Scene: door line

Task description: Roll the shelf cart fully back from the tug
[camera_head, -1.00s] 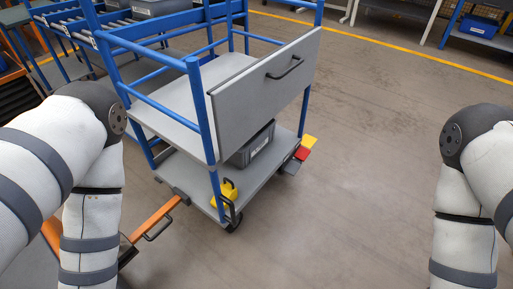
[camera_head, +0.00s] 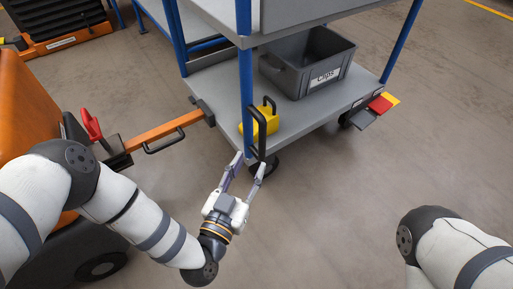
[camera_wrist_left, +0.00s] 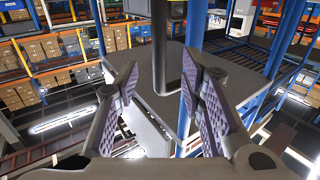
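The shelf cart has blue posts and grey shelves (camera_head: 222,88). A black upright handle (camera_head: 262,135) stands at its near corner post. The orange tug (camera_head: 30,110) is at left. Its orange drawbar (camera_head: 160,131) reaches a dark bracket (camera_head: 202,110) at the cart's edge; I cannot tell whether it is latched. My left gripper (camera_head: 250,162) is open at the foot of the handle, its fingers spread to either side. In the left wrist view my gripper (camera_wrist_left: 160,88) has open fingers, with the dark handle (camera_wrist_left: 190,75) beyond and between them. My right gripper is out of view.
Red, yellow and grey pedals (camera_head: 380,103) stick out at the cart's right end. The floor (camera_head: 380,170) in front and to the right is clear.

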